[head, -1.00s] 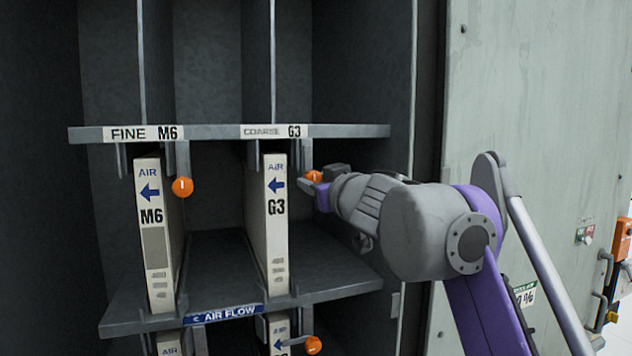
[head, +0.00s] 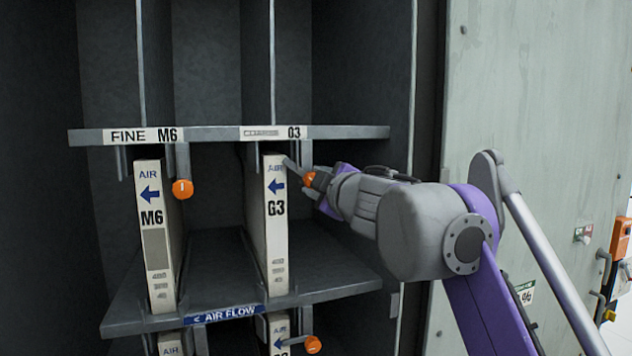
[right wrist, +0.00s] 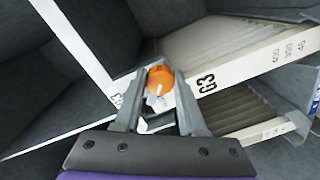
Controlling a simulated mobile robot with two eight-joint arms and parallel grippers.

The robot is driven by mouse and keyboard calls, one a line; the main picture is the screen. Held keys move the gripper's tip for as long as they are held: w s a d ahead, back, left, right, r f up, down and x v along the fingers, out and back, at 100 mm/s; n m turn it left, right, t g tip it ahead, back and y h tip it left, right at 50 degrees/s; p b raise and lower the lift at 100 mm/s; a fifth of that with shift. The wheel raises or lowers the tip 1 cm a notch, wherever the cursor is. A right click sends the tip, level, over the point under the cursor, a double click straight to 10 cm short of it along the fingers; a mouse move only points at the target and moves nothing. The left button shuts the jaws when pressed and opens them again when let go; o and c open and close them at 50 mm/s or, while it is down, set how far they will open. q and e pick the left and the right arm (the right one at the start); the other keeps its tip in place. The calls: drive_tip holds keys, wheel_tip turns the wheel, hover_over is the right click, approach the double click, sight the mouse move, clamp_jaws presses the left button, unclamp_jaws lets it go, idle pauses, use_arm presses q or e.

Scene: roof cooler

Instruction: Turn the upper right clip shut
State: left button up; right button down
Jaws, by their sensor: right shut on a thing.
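The upper right clip has an orange knob (head: 309,179) and a grey bar (head: 292,166) that now slants up and left across the top front edge of the G3 filter (head: 275,225). My right gripper (head: 311,184) is shut on the knob, with its wrist rolled. In the right wrist view the knob (right wrist: 160,79) sits between the two grey fingers of the gripper (right wrist: 159,95). Part of the clip is hidden by the fingers. My left gripper is not in view.
The M6 filter (head: 153,240) stands to the left with its orange-knobbed clip (head: 182,188) hanging down beside it. A lower orange knob (head: 313,344) is below the middle shelf (head: 340,283). The cabinet's right panel (head: 530,90) is close to my arm.

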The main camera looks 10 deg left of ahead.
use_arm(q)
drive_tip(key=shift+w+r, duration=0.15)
use_arm(e)
drive_tip(key=shift+n+h, duration=0.3)
drive_tip(key=shift+n, duration=3.1)
drive_tip(key=shift+c, duration=2.4)
unclamp_jaws()
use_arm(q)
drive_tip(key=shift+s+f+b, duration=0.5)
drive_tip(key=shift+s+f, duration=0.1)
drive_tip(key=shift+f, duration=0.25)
use_arm(e)
drive_tip(key=v, duration=1)
drive_tip(key=shift+s+d, duration=0.15)
drive_tip(key=shift+s, duration=0.25)
drive_tip(key=shift+f, duration=0.1)
